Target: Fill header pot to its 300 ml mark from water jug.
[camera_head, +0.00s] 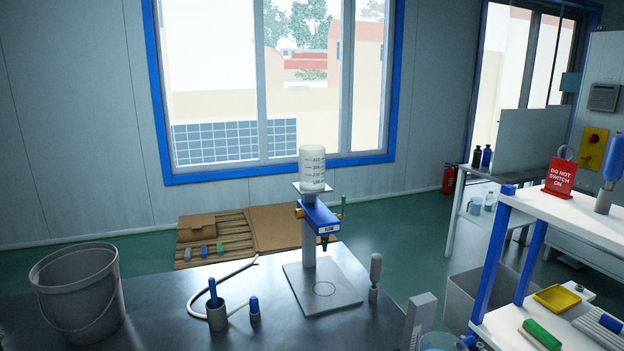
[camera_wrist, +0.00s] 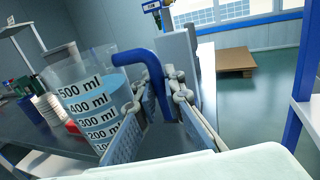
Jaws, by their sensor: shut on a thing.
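The header pot (camera_head: 312,170) is a clear, graduated cylinder standing upright on a small plate on top of the stand (camera_head: 309,250). Its water level is too small to read for certain. The water jug (camera_wrist: 88,108) is clear, with marks up to 500 ml and a blue handle (camera_wrist: 150,65). Bluish water shows inside it, with its surface near the upper marks. My gripper (camera_wrist: 156,98) is shut on the jug's handle. In the head view, only the jug's top (camera_head: 440,341) shows at the bottom edge, well to the right of the pot.
A grey bucket (camera_head: 77,296) stands at the bench's left. A holder cup (camera_head: 217,317), a small blue-capped bottle (camera_head: 254,309) and a grey-handled tool (camera_head: 375,278) stand around the stand's base. A grey upright block (camera_head: 419,319) is near the jug. White shelving (camera_head: 555,225) is at right.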

